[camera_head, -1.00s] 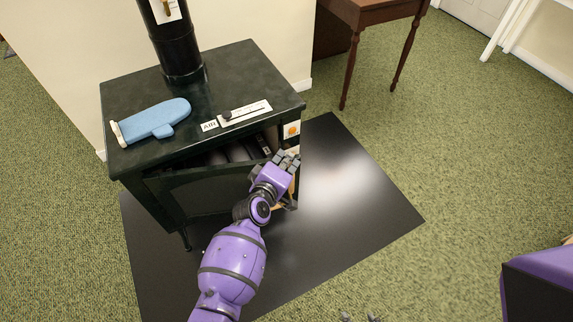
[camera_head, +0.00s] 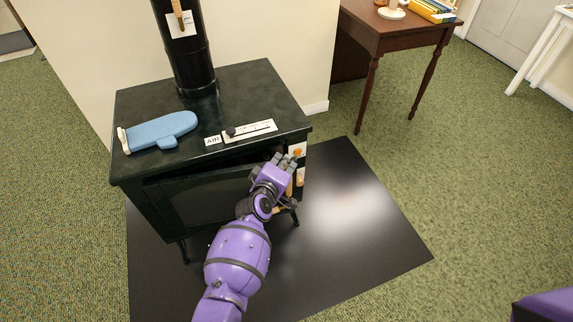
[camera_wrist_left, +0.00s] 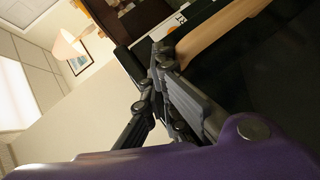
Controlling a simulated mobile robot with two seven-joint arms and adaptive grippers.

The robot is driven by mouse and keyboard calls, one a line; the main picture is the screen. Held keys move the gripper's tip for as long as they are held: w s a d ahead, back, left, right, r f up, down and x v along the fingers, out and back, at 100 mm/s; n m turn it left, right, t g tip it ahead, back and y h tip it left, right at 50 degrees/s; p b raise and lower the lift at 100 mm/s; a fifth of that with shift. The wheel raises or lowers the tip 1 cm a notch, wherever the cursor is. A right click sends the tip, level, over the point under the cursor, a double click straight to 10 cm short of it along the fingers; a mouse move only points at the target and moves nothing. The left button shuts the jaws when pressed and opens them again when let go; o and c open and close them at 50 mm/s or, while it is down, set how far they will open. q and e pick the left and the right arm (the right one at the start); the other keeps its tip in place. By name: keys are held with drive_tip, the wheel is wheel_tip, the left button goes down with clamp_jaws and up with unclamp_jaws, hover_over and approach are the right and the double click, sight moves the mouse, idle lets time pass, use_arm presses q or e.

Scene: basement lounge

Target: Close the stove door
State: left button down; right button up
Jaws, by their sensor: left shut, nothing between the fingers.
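The dark stove (camera_head: 255,85) stands on a black floor mat. Its front door (camera_head: 205,198) is slightly ajar, with a narrow dark gap along its top edge. My left gripper (camera_head: 284,160) is shut and empty at the door's right edge, near the wooden handle (camera_head: 290,186). The gripper hides part of the handle and the door edge. In the left wrist view my gripper fingers (camera_wrist_left: 158,75) lie close beside a pale wooden bar (camera_wrist_left: 220,30), which looks like the handle. I cannot tell whether they touch. My right gripper is not in view.
A blue oven mitt (camera_head: 160,131) and a white AIR slider plate (camera_head: 250,131) are on the stove top. A black stovepipe (camera_head: 184,60) rises at the back. The black mat (camera_head: 365,215) is clear to the right. A brown table (camera_head: 400,38) stands behind right.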

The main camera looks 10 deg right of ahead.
use_arm(q)
drive_tip(key=shift+w, duration=0.25)
idle(0.6)
